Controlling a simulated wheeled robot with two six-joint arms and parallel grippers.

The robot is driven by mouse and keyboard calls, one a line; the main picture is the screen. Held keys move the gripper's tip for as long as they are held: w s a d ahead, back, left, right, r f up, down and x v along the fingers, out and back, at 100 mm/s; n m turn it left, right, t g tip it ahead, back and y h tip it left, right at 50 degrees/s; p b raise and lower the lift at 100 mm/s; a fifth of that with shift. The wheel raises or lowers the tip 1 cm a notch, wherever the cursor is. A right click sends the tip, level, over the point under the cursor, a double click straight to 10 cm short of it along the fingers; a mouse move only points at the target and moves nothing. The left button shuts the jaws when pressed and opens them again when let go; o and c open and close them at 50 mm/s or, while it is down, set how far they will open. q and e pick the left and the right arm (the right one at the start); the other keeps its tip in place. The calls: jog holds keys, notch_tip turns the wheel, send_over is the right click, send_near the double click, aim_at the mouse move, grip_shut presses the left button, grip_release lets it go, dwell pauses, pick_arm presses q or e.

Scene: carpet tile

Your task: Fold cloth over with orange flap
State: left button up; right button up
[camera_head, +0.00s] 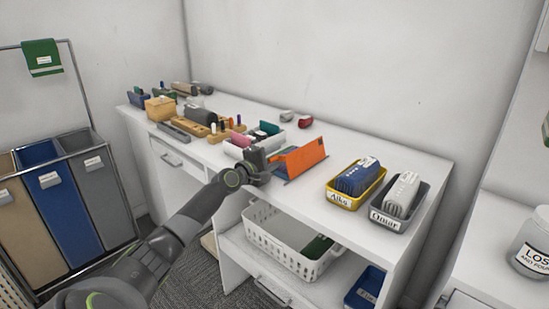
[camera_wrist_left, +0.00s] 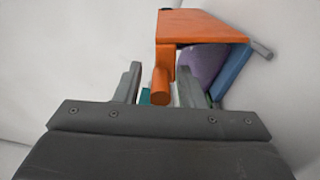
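The orange flap (camera_head: 303,156) stands tilted up on the table. In the left wrist view the flap (camera_wrist_left: 200,24) is raised above a blue board (camera_wrist_left: 231,72), with a purple cloth (camera_wrist_left: 203,66) partly visible beneath it. The cloth is hidden in the head view. An orange handle (camera_wrist_left: 161,88) hangs from the flap toward my left gripper. My left gripper (camera_head: 272,163) is at the flap's left side. In the wrist view its fingers (camera_wrist_left: 160,88) straddle the handle, with a gap on the left finger's side. My right gripper is not in view.
A yellow tray (camera_head: 340,200) and a grey tray (camera_head: 385,221) with rolled cloths stand right of the flap. A white organiser (camera_head: 233,151) and wooden racks (camera_head: 222,135) crowd the left. A white basket (camera_head: 268,238) sits on the shelf below.

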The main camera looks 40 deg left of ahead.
pick_arm(q)
jog(key=s+a+p, duration=0.1)
jog(key=s, duration=1.6)
jog(key=shift+s+a+p, duration=0.15)
jog(key=shift+p, duration=0.25)
jog(key=shift+f, duration=0.1)
